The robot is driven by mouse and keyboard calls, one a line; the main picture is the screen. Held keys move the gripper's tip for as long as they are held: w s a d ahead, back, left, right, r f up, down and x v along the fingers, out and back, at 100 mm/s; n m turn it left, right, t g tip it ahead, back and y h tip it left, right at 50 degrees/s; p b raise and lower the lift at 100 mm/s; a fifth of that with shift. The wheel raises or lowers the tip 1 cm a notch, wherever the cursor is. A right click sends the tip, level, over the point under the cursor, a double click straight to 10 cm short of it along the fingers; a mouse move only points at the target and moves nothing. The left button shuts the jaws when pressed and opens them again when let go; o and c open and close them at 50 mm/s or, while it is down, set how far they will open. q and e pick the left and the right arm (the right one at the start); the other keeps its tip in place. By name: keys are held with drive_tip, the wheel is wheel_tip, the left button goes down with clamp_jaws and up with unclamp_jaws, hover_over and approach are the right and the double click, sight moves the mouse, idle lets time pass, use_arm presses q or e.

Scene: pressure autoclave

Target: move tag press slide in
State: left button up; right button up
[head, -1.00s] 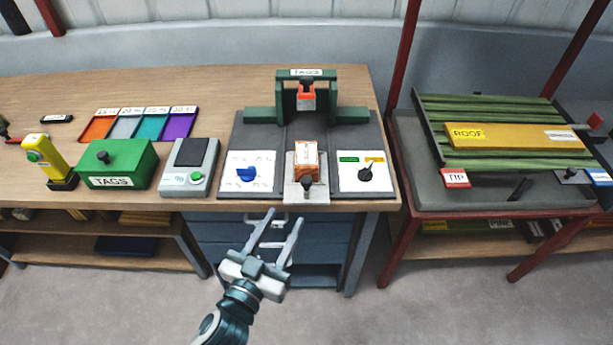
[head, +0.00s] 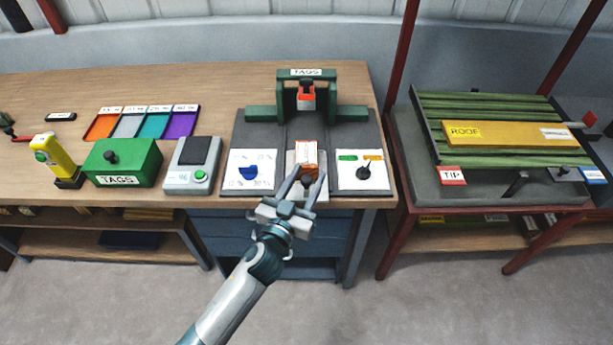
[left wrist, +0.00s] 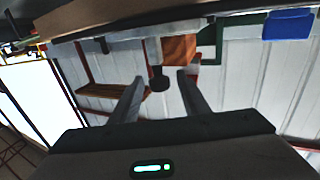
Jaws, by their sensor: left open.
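The tag press is a green frame (head: 324,92) labelled TAGS at the back of a dark base plate, with an orange part under its top bar. In front of it, on the track, is the slide (head: 293,183), a pale plate carrying an orange and white block (head: 307,152) and a dark knob at its front. My left gripper (head: 307,172) is open, its two fingers reaching to either side of the knob. In the left wrist view the dark knob (left wrist: 159,82) hangs between the open fingertips (left wrist: 159,80), apparently clear of both. My right gripper is not in view.
A grey device (head: 201,180), a green TAGS box (head: 137,149) and a yellow device stand further left. The red-framed ROOF stand (head: 500,160) is on the right.

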sight(306, 146)
use_arm(q)
drive_tip(key=shift+c, duration=0.4)
clamp_jaws()
drive_tip(key=w+b, duration=0.2)
drive_tip(key=w, duration=1)
drive_tip(key=shift+w, duration=0.2)
drive_tip(key=shift+r, duration=0.15)
drive_tip(key=shift+c, duration=0.9)
unclamp_jaws()
drive_tip(key=shift+o, duration=1.3)
drive_tip(key=shift+w, duration=0.1)
